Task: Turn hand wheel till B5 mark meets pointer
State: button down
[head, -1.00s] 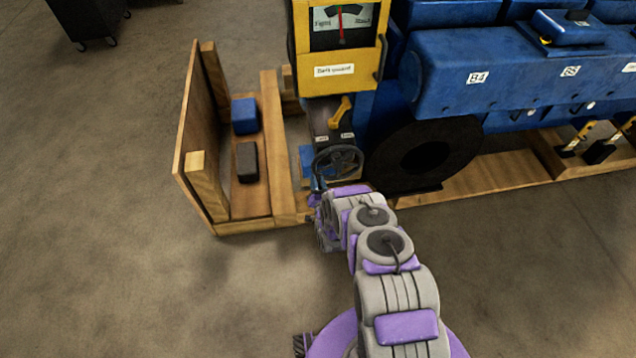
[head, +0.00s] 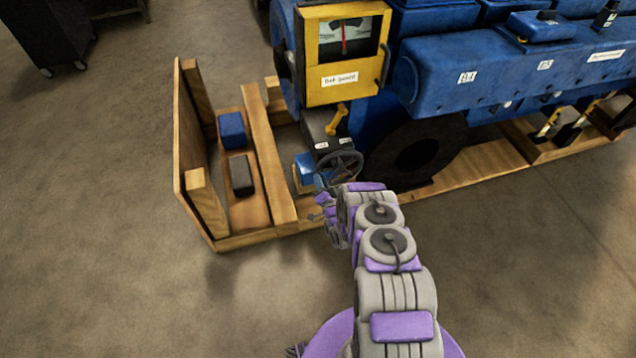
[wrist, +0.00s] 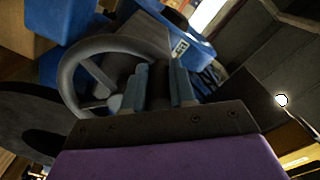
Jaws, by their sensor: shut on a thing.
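The dark hand wheel (head: 340,165) sits below the yellow-framed box, at the front of the blue engine. In the wrist view the wheel rim (wrist: 75,60) curves across the left half, with spokes and hub behind my fingers. The pointer in the yellow-framed window (head: 344,38) stands about upright; the marks there are too small to read. My gripper (wrist: 158,85) is at the wheel; its two bluish fingers stand on either side of a dark piece of it, shut on it. In the head view my arm hides the fingertips.
A wooden crate frame (head: 282,180) surrounds the left side, holding a blue block (head: 232,130) and a dark block (head: 242,175). A yellow handle (head: 337,119) stands just above the wheel. A large black disc (head: 415,150) is right of it. The floor in front is clear.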

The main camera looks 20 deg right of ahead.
jog(key=shift+d+r, duration=0.1)
jog(key=shift+r, duration=0.05)
jog(key=c, duration=0.9)
grip_release()
jog(key=shift+s, duration=0.35)
jog(key=shift+s+p, duration=0.4)
jog(key=shift+s, duration=7.85)
